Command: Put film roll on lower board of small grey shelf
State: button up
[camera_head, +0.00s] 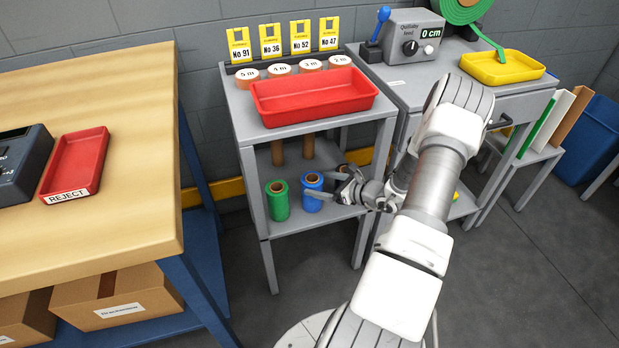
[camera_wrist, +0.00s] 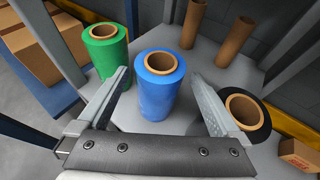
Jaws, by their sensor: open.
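The small grey shelf (camera_head: 245,125) stands in the middle of the head view. On its lower board (camera_head: 292,226) stand upright film rolls: a green roll (camera_head: 278,201) at the left and a blue roll (camera_head: 312,200) beside it. The wrist view shows the green roll (camera_wrist: 105,50), the blue roll (camera_wrist: 158,92) and a black roll (camera_wrist: 252,112) at the right. My gripper (camera_head: 320,184) is open, with its fingers on either side of the blue roll. Contact cannot be told. The right finger partly hides the black roll.
Bare brown tubes (camera_wrist: 234,42) stand at the back of the lower board. A red tray (camera_head: 312,98) sits on the shelf's top. A wooden workbench (camera_head: 130,110) stands at the left, and a grey table with a yellow tray (camera_head: 500,68) at the right.

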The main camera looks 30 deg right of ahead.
jog(key=p+v, duration=0.1)
jog(key=v, duration=0.4)
dwell(0.5)
